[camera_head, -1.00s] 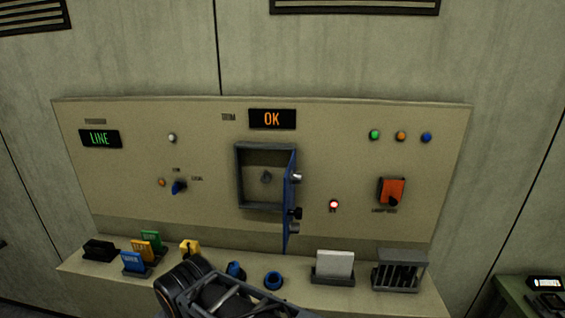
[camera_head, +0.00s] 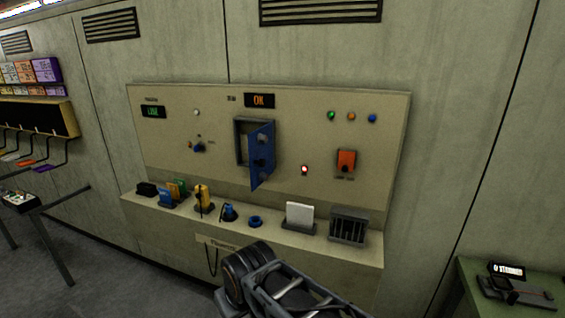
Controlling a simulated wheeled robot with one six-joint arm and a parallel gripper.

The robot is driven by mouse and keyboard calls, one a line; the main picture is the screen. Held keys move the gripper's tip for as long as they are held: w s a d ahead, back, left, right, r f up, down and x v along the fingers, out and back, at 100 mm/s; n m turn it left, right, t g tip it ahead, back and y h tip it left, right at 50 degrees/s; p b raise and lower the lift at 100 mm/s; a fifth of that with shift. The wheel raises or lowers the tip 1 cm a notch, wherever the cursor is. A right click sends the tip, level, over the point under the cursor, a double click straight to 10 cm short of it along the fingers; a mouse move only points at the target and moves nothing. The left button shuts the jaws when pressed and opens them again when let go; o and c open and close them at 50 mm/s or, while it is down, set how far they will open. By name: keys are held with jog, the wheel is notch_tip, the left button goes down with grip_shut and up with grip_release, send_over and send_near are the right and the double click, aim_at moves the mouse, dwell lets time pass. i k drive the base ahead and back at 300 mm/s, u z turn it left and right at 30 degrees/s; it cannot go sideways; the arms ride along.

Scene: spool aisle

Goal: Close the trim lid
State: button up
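The trim lid (camera_head: 262,152) is a blue hinged door on the beige panel. It stands partly open, swung out to the right from a grey square frame (camera_head: 239,140) under the orange "OK" display. Dark and grey round parts show on the lid's face. Part of the recess behind it is visible at the left; the rest is hidden by the lid. I cannot make out my gripper's fingers.
A ledge (camera_head: 270,238) below the panel holds coloured tags, a yellow item (camera_head: 203,196), blue parts, a white block (camera_head: 299,215) and a slotted grey rack (camera_head: 348,226). An orange switch (camera_head: 346,161) sits right of the lid. A green table (camera_head: 480,290) stands at the right.

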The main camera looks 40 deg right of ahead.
aim_at(260, 155)
jog(key=z, duration=0.65)
jog(key=i, duration=0.75)
jog(key=u, duration=0.75)
jog(key=k, duration=0.4)
jog(key=z, duration=0.45)
